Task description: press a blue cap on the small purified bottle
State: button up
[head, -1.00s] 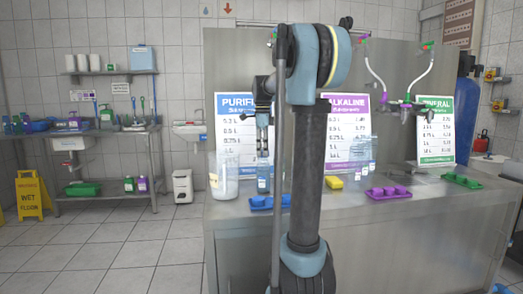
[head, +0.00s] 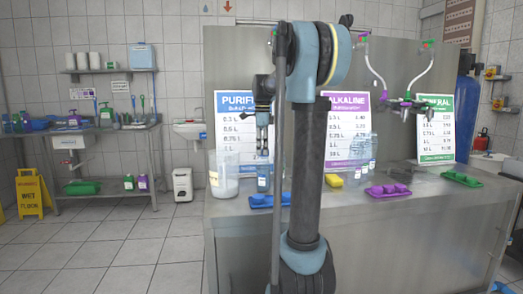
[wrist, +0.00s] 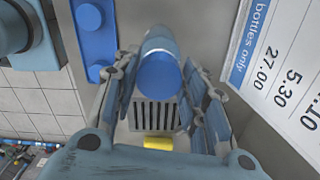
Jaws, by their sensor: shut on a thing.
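My gripper (head: 263,152) points down over the small purified bottle (head: 263,178), which stands upright on the counter before the blue sign. In the wrist view my gripper (wrist: 160,95) is shut on a round blue cap (wrist: 158,77). The cap's flat top faces the camera, and the pale blue bottle (wrist: 158,45) shows right behind it, roughly in line. I cannot tell whether the cap touches the neck or is seated. The blue cap tray (head: 268,201) lies in front of the bottle; it also shows in the wrist view (wrist: 84,40) with round blue caps.
A clear pitcher (head: 223,177) stands left of the bottle. A yellow sponge (head: 334,181), purple tray (head: 388,191) and green tray (head: 461,179) lie to the right. The blue price sign (head: 237,130) stands close behind my gripper. A grate (wrist: 156,114) shows between the fingers.

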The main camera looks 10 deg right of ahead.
jog(key=shift+f, duration=0.35)
dwell(0.7)
jog(key=shift+r, duration=0.1)
dwell(0.5)
jog(key=o, duration=1.7)
jog(key=shift+r, duration=3)
jog(key=shift+c, duration=0.7)
